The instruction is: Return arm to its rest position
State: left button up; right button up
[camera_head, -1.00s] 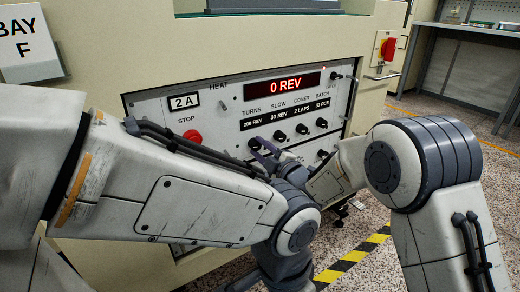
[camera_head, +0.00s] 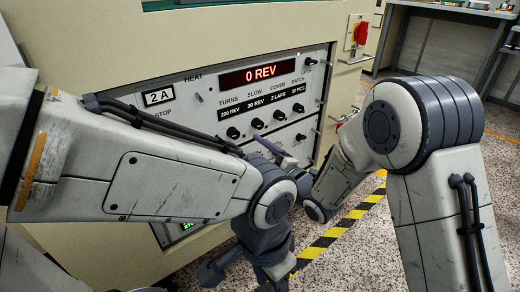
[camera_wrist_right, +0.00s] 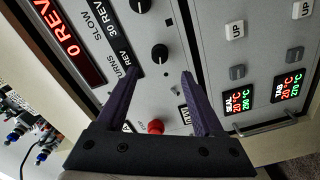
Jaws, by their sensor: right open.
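My right gripper (camera_head: 262,143) shows purple fingers in front of the control panel (camera_head: 308,108), just below the row of black knobs. In the right wrist view its two fingers (camera_wrist_right: 160,75) are spread apart with nothing between them. A black knob (camera_wrist_right: 159,54) and the red stop button (camera_wrist_right: 156,127) lie beyond them on the panel face. My right arm (camera_head: 425,125) comes in from the right, bent at the elbow. My left arm (camera_head: 165,185) crosses from the left and hides the panel's lower left; its gripper fingers are not visible.
The red display (camera_head: 261,73) reads 0 REV. A red and yellow switch (camera_head: 357,30) is on the cabinet (camera_head: 120,50). Temperature readouts (camera_wrist_right: 240,101) sit lower on the panel. A yellow-black floor stripe (camera_head: 340,228) runs beside the cabinet. Benches (camera_head: 440,45) stand at the back right.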

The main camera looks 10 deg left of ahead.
jog(key=shift+v, duration=0.8)
jog(key=s+d+r+m+g+h+p, duration=0.2)
jog(key=s+d+m+g+h+p, duration=0.25)
jog(key=s, duration=0.55)
jog(key=s+d+r+m+g+h+p, duration=0.2)
jog(key=s+d+r+m+g+h, duration=0.15)
jog(key=s+d+m, duration=0.4)
jog(key=s+d+r+m+g+h+p, duration=0.25)
jog(key=s+d+m+h+p, duration=0.35)
jog(key=s, duration=0.7)
notch_tip(320, 180, up, 37)
jog(key=n+p, duration=0.1)
jog(key=p, duration=3.4)
jog(key=shift+w+d+f+n+y, duration=0.15)
jog(key=shift+w+d+n+y, duration=0.1)
jog(key=shift+d+n+y, duration=0.2)
